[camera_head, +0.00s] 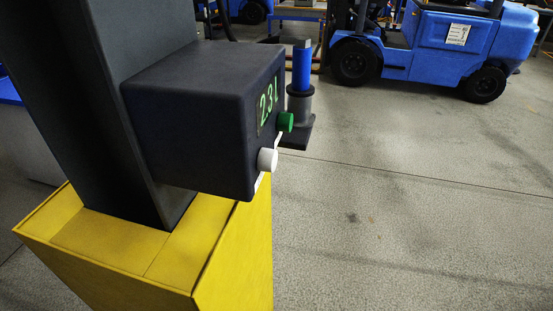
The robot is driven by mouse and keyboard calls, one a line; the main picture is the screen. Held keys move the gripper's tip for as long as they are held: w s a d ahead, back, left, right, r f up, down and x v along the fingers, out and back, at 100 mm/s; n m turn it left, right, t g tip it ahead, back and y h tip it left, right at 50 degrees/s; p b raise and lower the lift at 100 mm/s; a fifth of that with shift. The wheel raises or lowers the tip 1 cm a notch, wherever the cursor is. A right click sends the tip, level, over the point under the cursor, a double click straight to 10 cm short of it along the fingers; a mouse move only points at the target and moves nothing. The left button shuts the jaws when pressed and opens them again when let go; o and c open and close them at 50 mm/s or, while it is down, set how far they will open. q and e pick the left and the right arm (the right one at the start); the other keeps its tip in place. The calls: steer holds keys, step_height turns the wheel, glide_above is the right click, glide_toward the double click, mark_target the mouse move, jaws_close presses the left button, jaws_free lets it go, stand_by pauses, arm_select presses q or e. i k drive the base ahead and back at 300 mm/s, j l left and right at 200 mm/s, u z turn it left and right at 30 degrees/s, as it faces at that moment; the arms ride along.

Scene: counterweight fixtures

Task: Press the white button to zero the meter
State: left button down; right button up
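The white button (267,160) sticks out from the lower part of the meter's front face. The meter (205,120) is a dark box fixed to a dark upright post, and its display (267,104) shows green digits that seem to begin with 23, seen at a steep angle. A green button (286,121) sits above and to the right of the white one. Neither of my grippers is in view, and nothing touches the white button.
A yellow base (120,245) carries the dark post (110,90). A blue and grey cylinder (301,80) stands on a small dark ledge behind the meter. A blue forklift (430,45) is parked at the back right. The concrete floor at right is clear.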

mark_target(267, 160)
steer(key=k+l+u, duration=0.15)
steer(key=l, duration=0.35)
steer(key=k+l+u, duration=0.1)
steer(key=l, duration=0.35)
steer(key=k+l+u, duration=0.15)
steer(key=l, duration=0.3)
steer(key=k+l+u, duration=0.1)
steer(key=k+l, duration=0.15)
steer(key=l, duration=0.2)
steer(key=k+l+u, duration=0.15)
steer(key=l, duration=0.25)
steer(key=k+l+u, duration=0.1)
steer(key=k+l, duration=0.2)
steer(key=l, duration=0.1)
